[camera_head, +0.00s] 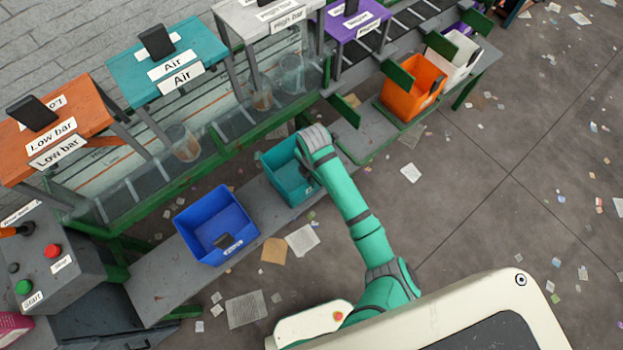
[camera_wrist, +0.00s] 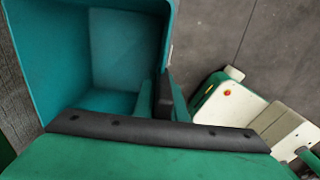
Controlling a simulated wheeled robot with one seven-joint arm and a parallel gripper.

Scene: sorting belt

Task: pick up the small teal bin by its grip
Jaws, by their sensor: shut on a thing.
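The small teal bin (camera_head: 283,187) stands on the grey shelf in front of the belt, in the middle of the head view. It looks empty. In the wrist view the teal bin (camera_wrist: 75,45) fills the upper left, with its open inside showing. My gripper (camera_wrist: 165,98) is shut on the bin at its right-hand wall in the wrist view. The dark grip is mostly hidden between the fingers. In the head view my teal wrist covers the bin's right side and hides the fingertips. I cannot tell whether the bin is clear of the shelf.
A blue bin (camera_head: 212,222) stands to the left on the grey shelf (camera_head: 160,282). An orange bin (camera_head: 410,88) and a white bin (camera_head: 453,62) stand farther right. The green-framed belt runs behind. Paper scraps lie on the floor, which is otherwise open at right.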

